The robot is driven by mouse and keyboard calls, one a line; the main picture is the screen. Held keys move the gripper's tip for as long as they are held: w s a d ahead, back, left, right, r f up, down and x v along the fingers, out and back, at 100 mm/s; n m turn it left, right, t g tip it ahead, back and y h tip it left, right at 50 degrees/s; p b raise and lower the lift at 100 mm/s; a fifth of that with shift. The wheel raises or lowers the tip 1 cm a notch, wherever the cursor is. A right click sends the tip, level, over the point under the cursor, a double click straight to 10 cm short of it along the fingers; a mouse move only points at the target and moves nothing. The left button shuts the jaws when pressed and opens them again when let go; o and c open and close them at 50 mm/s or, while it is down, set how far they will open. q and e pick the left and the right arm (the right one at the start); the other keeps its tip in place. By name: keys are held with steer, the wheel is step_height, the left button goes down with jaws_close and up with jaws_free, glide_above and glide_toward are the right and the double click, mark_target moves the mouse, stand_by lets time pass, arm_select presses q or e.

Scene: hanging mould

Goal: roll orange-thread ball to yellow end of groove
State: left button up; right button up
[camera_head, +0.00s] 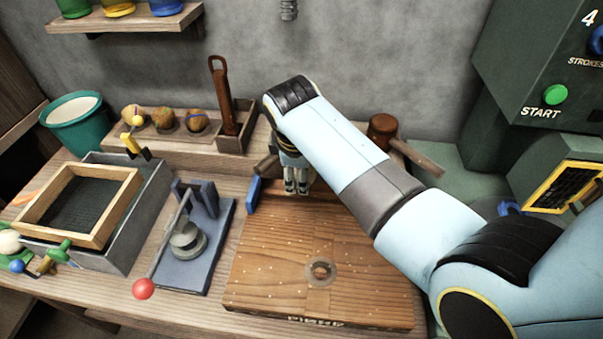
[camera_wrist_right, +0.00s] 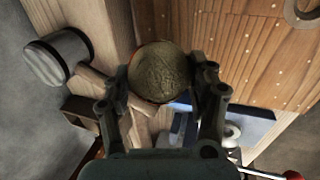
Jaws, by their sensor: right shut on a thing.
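My right gripper (camera_head: 297,188) reaches down at the back edge of the wooden board (camera_head: 260,262). In the right wrist view my right gripper (camera_wrist_right: 162,100) is shut on a round brown ball (camera_wrist_right: 160,70), one finger on each side. In the head view the ball is too hidden to tell. The wooden board (camera_wrist_right: 240,60) also shows beside the ball in the wrist view. I cannot make out a yellow groove end. My left gripper is not in view.
Several fibre balls, one of them purple-threaded (camera_head: 196,120), sit in a wooden rack at the back left. A mallet (camera_head: 382,128) lies behind my arm. A grey-blue fixture (camera_head: 190,250) with a red-knobbed lever stands left of the board.

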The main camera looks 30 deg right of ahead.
step_height(320, 180, down, 5)
steer(key=b, duration=0.5)
steer(key=shift+r, duration=0.1)
steer(key=shift+f, duration=0.4)
steer(key=shift+f+b, duration=0.3)
steer(key=shift+f, duration=0.7)
steer(key=shift+p, duration=0.4)
steer(key=shift+f, duration=0.1)
steer(key=o, duration=1.4)
